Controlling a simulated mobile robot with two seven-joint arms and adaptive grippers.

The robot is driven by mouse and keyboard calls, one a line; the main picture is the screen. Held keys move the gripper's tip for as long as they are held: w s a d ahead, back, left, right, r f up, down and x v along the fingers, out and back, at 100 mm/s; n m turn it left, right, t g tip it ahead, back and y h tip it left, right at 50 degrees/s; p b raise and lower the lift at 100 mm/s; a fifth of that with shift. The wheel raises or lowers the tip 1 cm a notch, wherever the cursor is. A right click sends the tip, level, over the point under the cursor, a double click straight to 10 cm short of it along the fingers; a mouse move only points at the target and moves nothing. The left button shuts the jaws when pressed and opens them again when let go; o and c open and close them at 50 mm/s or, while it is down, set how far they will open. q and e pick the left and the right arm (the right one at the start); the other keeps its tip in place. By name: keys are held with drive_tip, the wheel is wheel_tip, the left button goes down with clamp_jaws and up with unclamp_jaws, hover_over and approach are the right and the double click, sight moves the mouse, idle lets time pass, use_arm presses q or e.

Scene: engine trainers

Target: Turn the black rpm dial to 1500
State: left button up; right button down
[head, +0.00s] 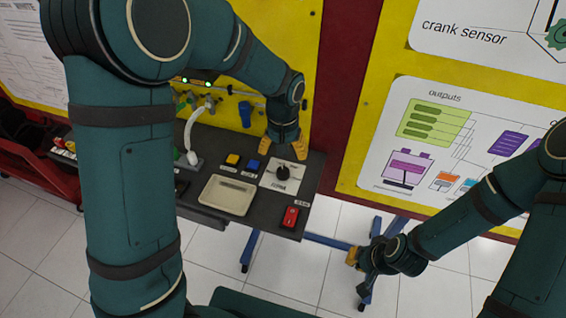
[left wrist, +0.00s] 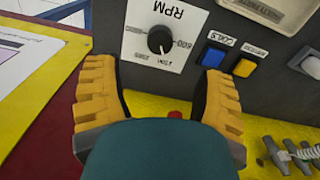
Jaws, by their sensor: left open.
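The black rpm dial (head: 283,173) sits on a white plate (head: 272,187) on the dark console, right of the middle. In the left wrist view the dial (left wrist: 160,40) is a round black knob on its plate (left wrist: 135,25), marked RPM, with a white pointer line and scale numbers that are hard to read. My left gripper (head: 287,146) is open just behind the dial. In the left wrist view its yellow fingers (left wrist: 162,85) stand apart, with the dial ahead of the gap and untouched. My right gripper (head: 352,258) hangs low over the floor, away from the console; its finger opening is unclear.
On the console (head: 265,218) are a yellow button (head: 233,160), a blue button (head: 253,165), a beige tray (head: 227,195) and a red switch (head: 290,216). A white lever (head: 190,140) stands left of them. The yellow board (head: 330,190) rises behind.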

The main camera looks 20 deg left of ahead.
use_arm(q)
drive_tip(key=shift+r, duration=1.8)
